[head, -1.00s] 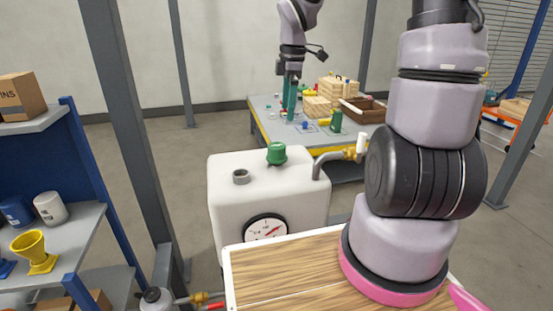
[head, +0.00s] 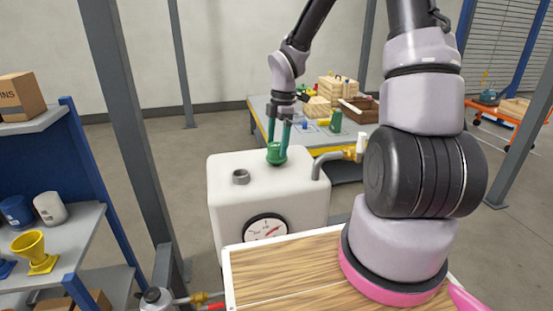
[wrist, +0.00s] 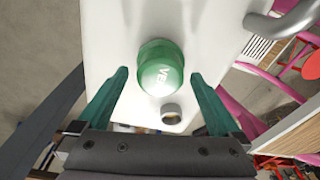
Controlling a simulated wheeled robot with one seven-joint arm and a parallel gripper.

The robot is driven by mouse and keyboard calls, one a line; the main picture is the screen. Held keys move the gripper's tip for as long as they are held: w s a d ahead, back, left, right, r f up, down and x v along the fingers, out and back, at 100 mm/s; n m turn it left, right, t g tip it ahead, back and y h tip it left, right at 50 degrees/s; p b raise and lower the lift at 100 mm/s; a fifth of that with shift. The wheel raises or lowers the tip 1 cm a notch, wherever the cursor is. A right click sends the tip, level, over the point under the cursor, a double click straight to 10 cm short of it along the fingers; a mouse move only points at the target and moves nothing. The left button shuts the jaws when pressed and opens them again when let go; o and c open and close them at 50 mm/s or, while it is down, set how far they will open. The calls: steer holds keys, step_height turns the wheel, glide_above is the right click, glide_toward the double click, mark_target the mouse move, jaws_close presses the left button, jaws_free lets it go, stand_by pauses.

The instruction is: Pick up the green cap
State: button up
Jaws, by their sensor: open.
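The green cap (head: 276,154) sits on top of the white tank (head: 228,213), behind the grey open neck (head: 240,177). In the wrist view my gripper (wrist: 158,82) is open, with one finger on each side of the cap and a gap on both sides. I cannot tell whether the fingertips are as low as the cap's sides.
A bent grey pipe (head: 325,162) with a yellow valve rises from the tank right of the cap. A gauge (head: 266,228) is on the tank's front. A table (head: 262,105) with blocks stands behind. A shelf (head: 75,225) is at the left.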

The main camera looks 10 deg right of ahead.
mark_target(276, 145)
step_height(276, 145, down, 2)
steer(key=shift+a, duration=0.15)
jaws_close()
steer(key=shift+r, duration=0.1)
step_height(276, 145, up, 10)
steer(key=shift+f, duration=0.1)
stand_by(0.4)
